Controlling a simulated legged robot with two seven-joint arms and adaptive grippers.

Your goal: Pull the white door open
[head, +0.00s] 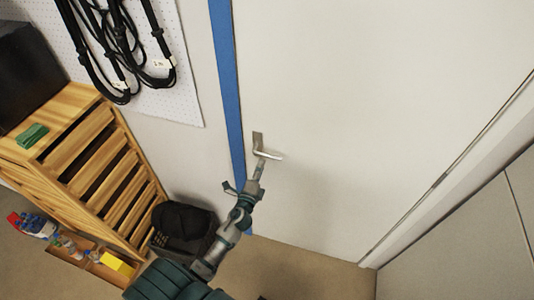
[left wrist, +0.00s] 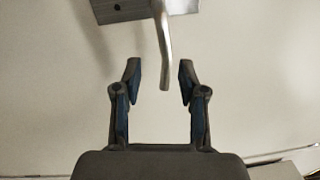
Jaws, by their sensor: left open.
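The white door (head: 360,110) fills the middle and right of the head view and looks closed. Its silver lever handle (head: 267,154) sits near the door's left edge, beside the blue frame strip. My left gripper (head: 245,181) is at the handle, just below it in the head view. In the left wrist view the left gripper (left wrist: 160,74) is open. The free end of the lever handle (left wrist: 164,50) reaches between its two fingertips, with a gap visible on each side. The handle's metal plate (left wrist: 120,8) is cut by the top edge. My right gripper is not in view.
A blue frame strip (head: 228,85) runs along the door's left side. A slatted wooden cabinet (head: 105,160) stands at the left, with a black bag (head: 183,228) beside it on the floor. Black cables (head: 118,45) hang on a pegboard. Floor before the door (head: 300,272) looks mostly clear.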

